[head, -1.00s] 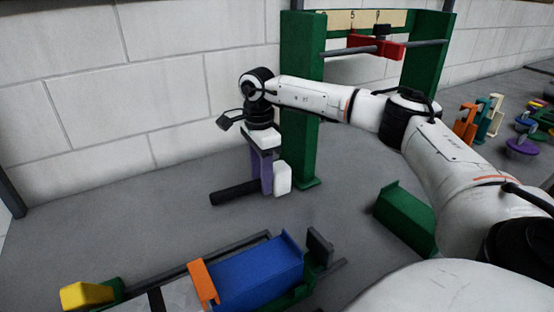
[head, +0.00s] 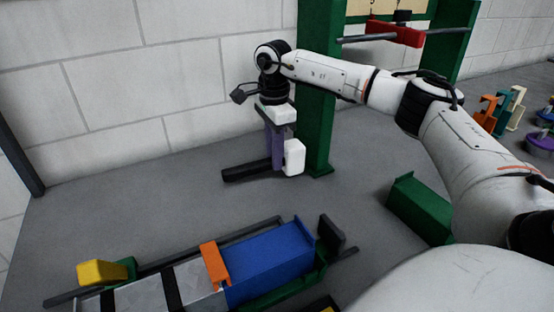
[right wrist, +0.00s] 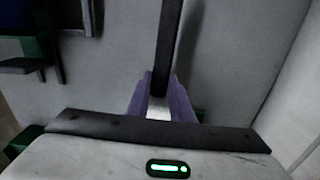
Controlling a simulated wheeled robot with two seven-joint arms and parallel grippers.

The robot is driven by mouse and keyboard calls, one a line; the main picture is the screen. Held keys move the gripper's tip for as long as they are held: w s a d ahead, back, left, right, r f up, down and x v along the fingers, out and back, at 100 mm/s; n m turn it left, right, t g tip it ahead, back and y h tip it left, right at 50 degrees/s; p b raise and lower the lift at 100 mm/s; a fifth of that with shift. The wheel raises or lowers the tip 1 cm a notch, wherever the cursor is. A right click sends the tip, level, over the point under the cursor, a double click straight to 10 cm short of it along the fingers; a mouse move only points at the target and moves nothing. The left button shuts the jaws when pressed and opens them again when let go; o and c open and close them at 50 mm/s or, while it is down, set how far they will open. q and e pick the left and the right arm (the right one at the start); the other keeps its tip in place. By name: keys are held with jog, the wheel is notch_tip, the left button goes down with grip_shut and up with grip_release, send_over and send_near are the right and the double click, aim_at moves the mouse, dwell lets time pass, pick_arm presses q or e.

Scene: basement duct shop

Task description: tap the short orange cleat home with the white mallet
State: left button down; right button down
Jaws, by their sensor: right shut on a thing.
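The orange cleat (head: 214,264) sits across the joint between the grey duct (head: 190,283) and the blue block (head: 265,262) in the front left of the head view. My right gripper (head: 277,160), with purple fingers, is shut on the white mallet, beyond the duct and well apart from the cleat. The mallet's white head (head: 294,157) is on the right of the fingers and its black handle (head: 248,172) points left. In the right wrist view the handle (right wrist: 168,35) runs up from between the fingers (right wrist: 162,100). My left gripper is out of view.
A green post frame (head: 320,100) with a red clamp (head: 397,33) stands just right of my gripper. A green channel piece (head: 420,207) lies at right. A yellow block (head: 102,272) is at the duct's left end. Grey surface is clear between mallet and duct.

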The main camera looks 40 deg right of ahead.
jog(key=r, duration=0.7)
jog(key=shift+w+a+r, duration=0.1)
jog(key=shift+a+r, duration=0.15)
jog(key=shift+a, duration=0.1)
jog(key=s+a+r+n+p, duration=0.1)
jog(key=s+a+r+n, duration=0.15)
jog(key=a, duration=0.65)
jog(key=s+a+r+n, duration=0.1)
jog(key=a+r+n, duration=0.25)
jog(key=a, duration=0.65)
jog(key=s+a+r+n+p, duration=0.1)
jog(key=s+a+r+n, duration=0.15)
jog(key=s+a, duration=0.45)
jog(key=s+a+r+n, duration=0.2)
jog(key=s+a+n, duration=0.3)
jog(key=s, duration=0.5)
jog(key=shift+m, duration=0.45)
jog(key=shift+w+a+f+b, duration=0.1)
jog(key=shift+a+f+b, duration=0.15)
jog(key=shift+f+b, duration=0.65)
jog(key=shift+w+a+f+b, duration=0.15)
jog(key=shift+f+b, duration=0.35)
jog(key=shift+f, duration=0.8)
jog(key=shift+s, duration=0.1)
